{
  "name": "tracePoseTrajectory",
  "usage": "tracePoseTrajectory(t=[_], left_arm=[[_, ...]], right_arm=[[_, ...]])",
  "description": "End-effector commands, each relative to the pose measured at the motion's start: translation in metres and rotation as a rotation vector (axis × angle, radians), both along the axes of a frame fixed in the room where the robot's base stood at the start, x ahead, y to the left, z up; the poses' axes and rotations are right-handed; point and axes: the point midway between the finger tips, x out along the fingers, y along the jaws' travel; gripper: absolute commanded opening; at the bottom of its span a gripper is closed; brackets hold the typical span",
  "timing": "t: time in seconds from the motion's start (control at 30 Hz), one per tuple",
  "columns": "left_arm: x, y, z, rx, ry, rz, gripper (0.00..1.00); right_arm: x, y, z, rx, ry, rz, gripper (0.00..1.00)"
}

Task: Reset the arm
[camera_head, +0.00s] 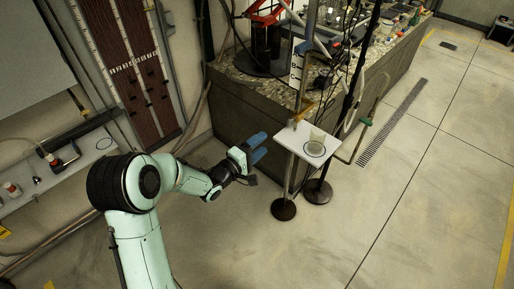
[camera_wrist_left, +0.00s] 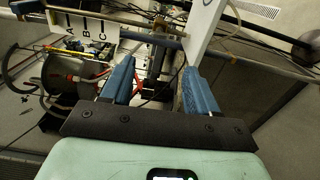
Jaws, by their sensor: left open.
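My left gripper (camera_head: 257,148) has blue fingers and reaches in from the left in the head view. It is in the air in front of the dark side of the stone-topped bench, left of a small white stand plate. In the left wrist view its two blue fingers (camera_wrist_left: 158,88) are spread apart with nothing held between them. My mint-green left arm is bent at the elbow. My right gripper shows in neither view.
A glass beaker (camera_head: 316,142) stands on the white plate (camera_head: 291,135), close right of my gripper. Round dark bases (camera_head: 284,210) stand below. The bench (camera_head: 232,116) carries clutter. A shelf (camera_head: 62,175) is at left. Floor at right is clear.

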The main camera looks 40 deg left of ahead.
Motion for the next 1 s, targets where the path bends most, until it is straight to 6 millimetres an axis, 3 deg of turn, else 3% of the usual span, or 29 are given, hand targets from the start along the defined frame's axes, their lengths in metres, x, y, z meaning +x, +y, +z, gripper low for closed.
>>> tracePoseTrajectory(t=[0.2, 0.73, 0.87, 1.0], left_arm=[[-0.01, 0.001, 0.0, -0.001, 0.0, 0.0, 0.6], [-0.01, 0.0, -0.003, 0.003, 0.009, 0.002, 0.6], [-0.009, -0.009, -0.039, 0.043, 0.103, 0.015, 0.6], [-0.022, -0.041, -0.122, 0.164, 0.341, -0.01, 0.6]], right_arm=[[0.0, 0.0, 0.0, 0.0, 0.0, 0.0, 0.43], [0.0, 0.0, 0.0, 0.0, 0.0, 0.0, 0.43], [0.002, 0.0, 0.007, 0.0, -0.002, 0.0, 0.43], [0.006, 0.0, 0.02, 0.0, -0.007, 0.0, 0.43]])
